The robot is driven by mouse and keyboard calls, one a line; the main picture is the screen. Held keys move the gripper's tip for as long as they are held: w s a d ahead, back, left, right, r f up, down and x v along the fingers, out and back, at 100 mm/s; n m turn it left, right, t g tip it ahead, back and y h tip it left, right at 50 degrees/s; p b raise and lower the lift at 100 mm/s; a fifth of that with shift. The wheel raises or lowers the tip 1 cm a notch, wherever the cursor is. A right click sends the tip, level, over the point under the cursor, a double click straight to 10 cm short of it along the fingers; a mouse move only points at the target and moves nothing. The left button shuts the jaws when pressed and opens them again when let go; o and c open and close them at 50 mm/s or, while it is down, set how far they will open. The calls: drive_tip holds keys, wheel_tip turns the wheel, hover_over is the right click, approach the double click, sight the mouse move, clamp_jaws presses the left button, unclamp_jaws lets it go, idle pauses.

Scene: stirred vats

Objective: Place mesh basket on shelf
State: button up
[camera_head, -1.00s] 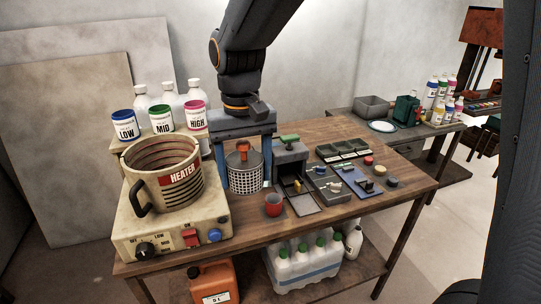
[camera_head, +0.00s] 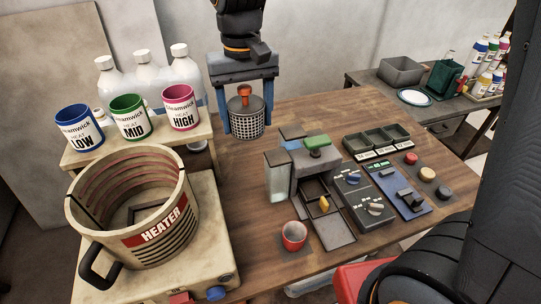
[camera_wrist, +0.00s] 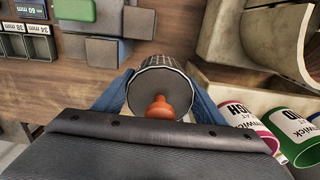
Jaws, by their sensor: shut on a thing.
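The mesh basket (camera_head: 246,123) is a small metal mesh cylinder with a grey lid and an orange knob. My gripper (camera_head: 246,112) is shut around it, one blue finger on each side, and it hangs upright. In the wrist view the basket (camera_wrist: 160,78) sits between the fingers, its knob towards the camera. In the head view it is over the back of the wooden table, right of a raised pale shelf (camera_head: 150,150). Its gap above the table cannot be told. The shelf holds blue LOW, green MID and pink HIGH tins.
The heater pot (camera_head: 135,215) stands at the left front. White bottles (camera_head: 145,75) stand behind the tins. Bare wood lies right of the basket.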

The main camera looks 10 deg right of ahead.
sight(252, 178)
wheel_tip(252, 178, down, 17)
drive_tip(key=p, duration=0.3)
drive_tip(key=shift+r, duration=0.15)
drive_tip(key=o, duration=1.1)
